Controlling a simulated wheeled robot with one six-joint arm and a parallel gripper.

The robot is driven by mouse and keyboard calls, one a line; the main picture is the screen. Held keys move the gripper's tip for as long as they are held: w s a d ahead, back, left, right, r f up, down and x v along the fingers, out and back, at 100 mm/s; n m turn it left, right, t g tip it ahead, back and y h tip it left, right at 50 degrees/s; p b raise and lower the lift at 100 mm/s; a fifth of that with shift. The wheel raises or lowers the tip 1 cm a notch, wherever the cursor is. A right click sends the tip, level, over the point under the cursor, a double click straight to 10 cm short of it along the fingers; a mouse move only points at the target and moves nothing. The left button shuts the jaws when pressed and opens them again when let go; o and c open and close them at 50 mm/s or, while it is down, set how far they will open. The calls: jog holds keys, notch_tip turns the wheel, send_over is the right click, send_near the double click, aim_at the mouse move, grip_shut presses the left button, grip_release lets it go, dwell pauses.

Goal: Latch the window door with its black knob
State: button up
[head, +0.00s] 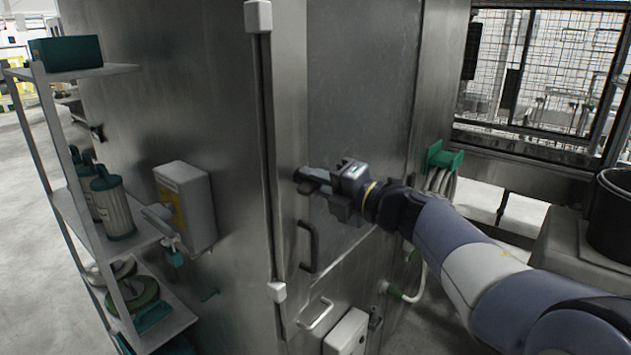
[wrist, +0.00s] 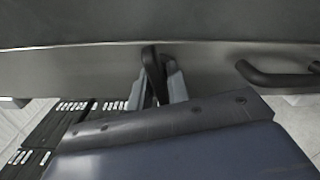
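The window door (head: 362,90) is a grey metal panel on the front of a large steel machine, and it looks flush with its frame. The black knob (wrist: 153,72) shows in the wrist view as a dark upright lever against the door's edge. My gripper (head: 308,181) reaches the panel from the right in the head view. In the wrist view my gripper's grey fingers (wrist: 158,88) stand on both sides of the knob and appear closed against it. In the head view my gripper mostly hides the knob. Whether the latch is engaged cannot be told.
A black bar handle (head: 308,246) is below my gripper, with a silver handle (head: 316,314) lower down. A vertical rod (head: 267,150) runs left of them. A wall box (head: 186,205) and a shelf rack (head: 68,205) stand left. A green hose holder (head: 443,158) is right.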

grip_shut()
jog(key=shift+r+m+p, duration=0.15)
jog(key=shift+m+p, duration=0.45)
jog(key=shift+p, duration=0.15)
jog(key=shift+m+p, duration=0.55)
jog(key=shift+m, duration=0.35)
jog(key=shift+f, duration=0.2)
jog(key=o, duration=0.5)
grip_release()
jog(key=shift+d, duration=0.1)
